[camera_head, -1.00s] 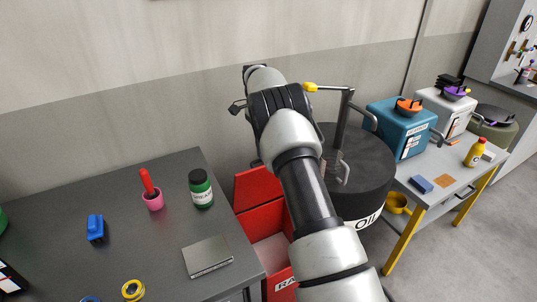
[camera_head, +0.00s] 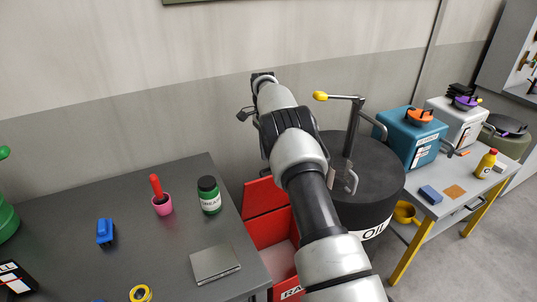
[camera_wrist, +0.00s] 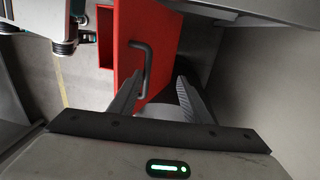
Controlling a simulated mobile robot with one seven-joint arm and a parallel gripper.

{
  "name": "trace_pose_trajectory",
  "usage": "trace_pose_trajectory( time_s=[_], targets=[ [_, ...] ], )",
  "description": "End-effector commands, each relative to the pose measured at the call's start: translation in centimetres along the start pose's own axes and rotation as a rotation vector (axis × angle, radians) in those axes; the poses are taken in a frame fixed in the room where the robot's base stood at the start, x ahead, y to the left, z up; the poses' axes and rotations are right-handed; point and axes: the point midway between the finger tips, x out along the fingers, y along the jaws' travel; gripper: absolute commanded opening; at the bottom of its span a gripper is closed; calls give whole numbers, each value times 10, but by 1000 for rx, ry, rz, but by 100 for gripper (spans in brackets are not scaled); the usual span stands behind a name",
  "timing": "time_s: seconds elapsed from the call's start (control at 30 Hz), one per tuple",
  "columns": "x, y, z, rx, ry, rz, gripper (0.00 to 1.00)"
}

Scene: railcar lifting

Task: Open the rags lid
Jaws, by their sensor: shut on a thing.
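The red rags bin (camera_head: 274,255) stands on the floor between the grey table and the black drum, partly hidden by my arm. Its red lid (camera_head: 262,197) is raised and tilted up at the back, and the inside of the bin shows. In the wrist view the red lid (camera_wrist: 127,45) with its dark bar handle (camera_wrist: 146,62) lies ahead of the fingers. My gripper (camera_wrist: 160,79) is shut on the lid, with a finger on each side of red surface near the handle. The exact contact is hard to see.
The black oil drum (camera_head: 375,175) with a pump stands close to my arm's right. A wall is behind.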

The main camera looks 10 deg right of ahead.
Motion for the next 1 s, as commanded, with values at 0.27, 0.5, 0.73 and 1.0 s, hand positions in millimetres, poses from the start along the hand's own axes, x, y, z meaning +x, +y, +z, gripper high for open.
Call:
trace_pose_trajectory(
  time_s=[0.27, 0.5, 0.73, 1.0],
  targets=[
    [28, 1, 7, 0, -18, 20, 28],
    [-1, 2, 6, 1, -15, 9, 28],
    [-52, 6, 4, 0, -5, -5, 28],
    [-79, 8, 2, 0, 0, -10, 28]
  ],
)
